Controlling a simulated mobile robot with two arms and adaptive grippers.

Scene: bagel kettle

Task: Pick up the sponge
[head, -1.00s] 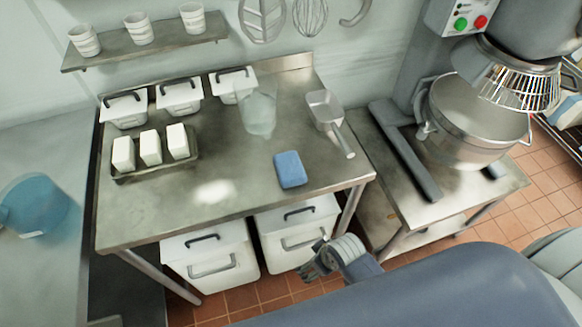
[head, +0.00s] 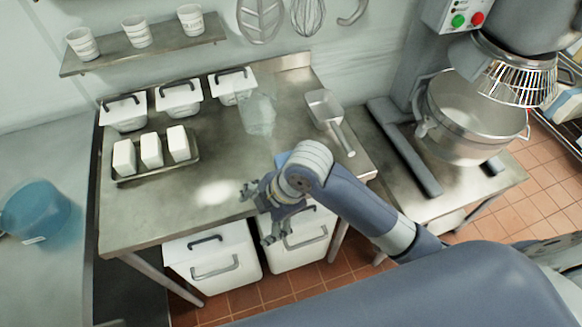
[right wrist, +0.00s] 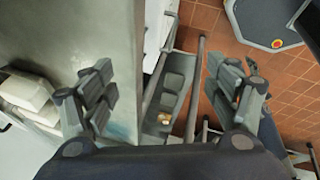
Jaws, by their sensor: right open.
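My left gripper is not in view.
A tray with several white blocks (head: 151,150) stands at the table's left. Lidded white containers (head: 180,98), a clear jug (head: 258,113) and a metal scoop (head: 325,110) stand at the back. A mixer bowl (head: 465,115) is to the right. The front left of the table is clear.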

